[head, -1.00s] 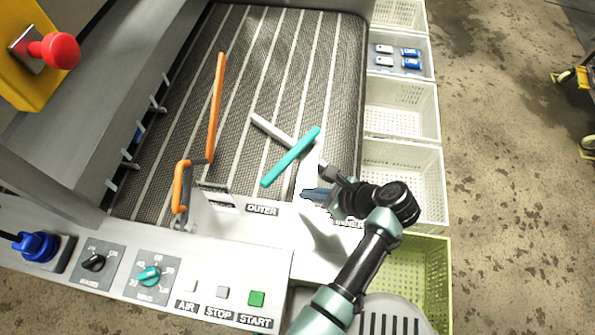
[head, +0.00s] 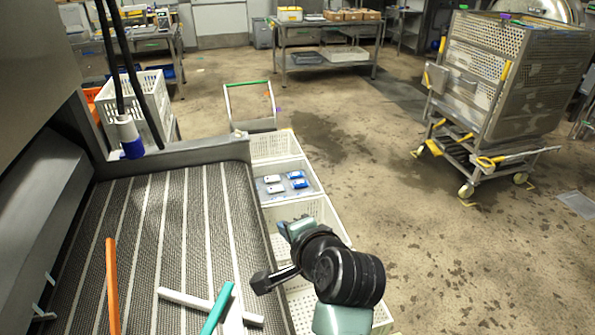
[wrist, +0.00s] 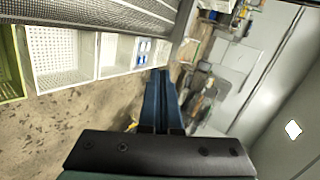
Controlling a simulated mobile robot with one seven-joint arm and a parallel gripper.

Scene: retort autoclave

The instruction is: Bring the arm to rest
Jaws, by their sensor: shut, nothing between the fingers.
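My gripper shows in the wrist view (wrist: 162,100), its two dark blue fingers side by side and closed together with nothing between them. In the head view, my wrist and forearm stand at the lower middle, over the row of white crates beside the conveyor. In the wrist view the fingers point past the crates toward the room, apart from everything.
The mesh conveyor (head: 150,230) lies left, with an orange lever (head: 112,285) and a teal lever (head: 217,310). A crate (head: 287,184) holds blue and white items. A wheeled cage trolley (head: 490,90) stands right. The floor (head: 430,260) between is clear.

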